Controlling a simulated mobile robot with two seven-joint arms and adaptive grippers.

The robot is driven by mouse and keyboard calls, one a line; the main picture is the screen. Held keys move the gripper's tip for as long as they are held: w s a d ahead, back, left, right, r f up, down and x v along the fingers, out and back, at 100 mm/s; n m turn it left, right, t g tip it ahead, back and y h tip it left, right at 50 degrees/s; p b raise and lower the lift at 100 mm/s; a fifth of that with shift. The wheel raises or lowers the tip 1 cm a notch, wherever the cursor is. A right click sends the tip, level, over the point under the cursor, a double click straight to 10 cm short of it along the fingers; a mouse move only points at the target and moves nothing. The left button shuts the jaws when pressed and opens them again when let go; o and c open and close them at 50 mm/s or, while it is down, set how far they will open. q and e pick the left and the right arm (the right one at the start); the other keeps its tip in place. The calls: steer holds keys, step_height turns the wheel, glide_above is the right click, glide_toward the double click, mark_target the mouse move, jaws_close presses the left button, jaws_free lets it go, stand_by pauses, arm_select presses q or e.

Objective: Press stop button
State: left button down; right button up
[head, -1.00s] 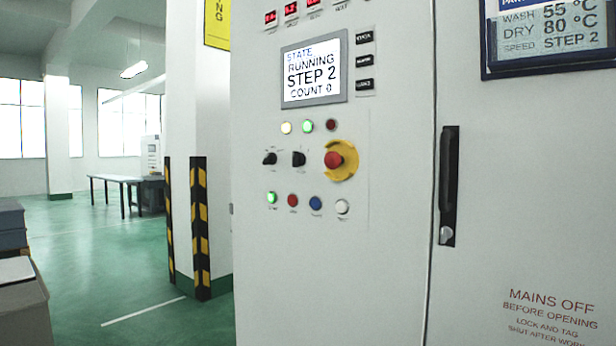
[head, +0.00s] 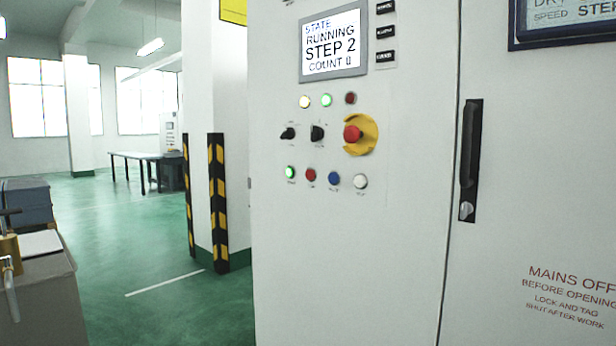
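The white control cabinet (head: 330,270) fills the right half of the head view. Its lower button row holds a lit green button (head: 291,173), a small red button (head: 310,175), a blue button (head: 334,179) and a white button (head: 360,181). Their labels are too small to read surely. Above the row on the right is a larger red mushroom button (head: 353,134) on a yellow surround (head: 368,135). The screen (head: 333,44) reads STATE RUNNING, STEP 2, COUNT 0. Neither of my grippers is in view, and nothing touches the buttons.
Two black selector knobs (head: 317,133) sit left of the mushroom button. A black door handle (head: 470,150) is to the right. A grey box (head: 45,290) with a brass fitting (head: 9,247) is at lower left. Green floor (head: 150,310) between is clear.

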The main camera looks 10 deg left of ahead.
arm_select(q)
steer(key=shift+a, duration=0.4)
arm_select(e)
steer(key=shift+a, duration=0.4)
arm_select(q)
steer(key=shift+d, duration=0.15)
